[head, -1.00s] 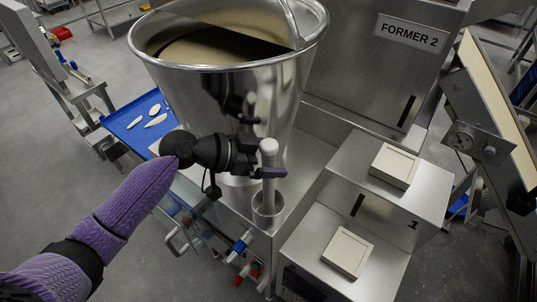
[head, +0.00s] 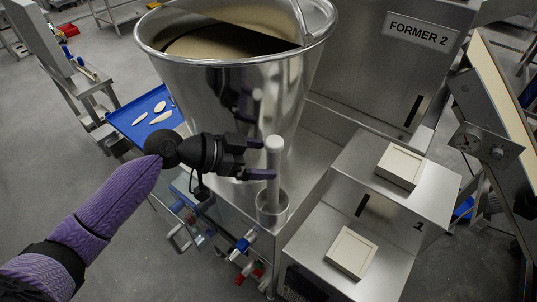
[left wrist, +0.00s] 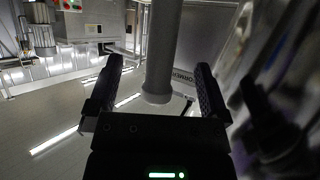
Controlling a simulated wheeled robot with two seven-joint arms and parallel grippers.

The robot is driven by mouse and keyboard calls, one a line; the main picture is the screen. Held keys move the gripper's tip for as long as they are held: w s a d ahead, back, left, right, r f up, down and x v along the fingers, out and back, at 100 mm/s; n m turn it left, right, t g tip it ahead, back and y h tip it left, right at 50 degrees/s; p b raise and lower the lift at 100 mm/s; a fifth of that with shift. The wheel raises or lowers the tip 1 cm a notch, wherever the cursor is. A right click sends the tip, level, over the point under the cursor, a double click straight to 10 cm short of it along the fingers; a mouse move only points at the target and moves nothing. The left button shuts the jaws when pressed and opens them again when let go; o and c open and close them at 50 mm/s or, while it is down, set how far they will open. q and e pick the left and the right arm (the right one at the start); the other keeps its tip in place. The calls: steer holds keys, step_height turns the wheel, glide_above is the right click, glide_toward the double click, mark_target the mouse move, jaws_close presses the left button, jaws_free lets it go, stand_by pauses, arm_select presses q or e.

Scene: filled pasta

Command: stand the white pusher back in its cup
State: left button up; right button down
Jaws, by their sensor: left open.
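The white pusher (head: 273,160) stands upright in its small steel cup (head: 271,212) in the head view, its lower end hidden inside the cup. My left gripper (head: 259,160) is open beside the pusher's upper part, its purple-tipped fingers spread and reaching from the left. In the left wrist view the pusher (left wrist: 162,45) shows as a pale rod with a flanged end, between the two spread dark fingers of the left gripper (left wrist: 157,80), with gaps on both sides. The right gripper is in neither view.
A large steel hopper (head: 215,85) stands right behind the gripper. A blue tray (head: 122,119) with pale pieces lies at the left. Two pale square blocks (head: 399,166) (head: 351,253) sit on steel steps at the right. Valves with blue and red handles (head: 247,243) are below the cup.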

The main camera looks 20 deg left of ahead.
arm_select(q)
steer(key=shift+s+a+b, duration=0.3)
steer(key=shift+s+a, duration=0.25)
steer(key=shift+a, duration=0.25)
steer(key=shift+s+a+b, duration=0.3)
steer(key=shift+s+a, duration=0.3)
steer(key=shift+a, duration=0.2)
steer(key=shift+s+a+b, duration=0.3)
steer(key=shift+s+a, duration=0.25)
steer(key=shift+a, duration=0.25)
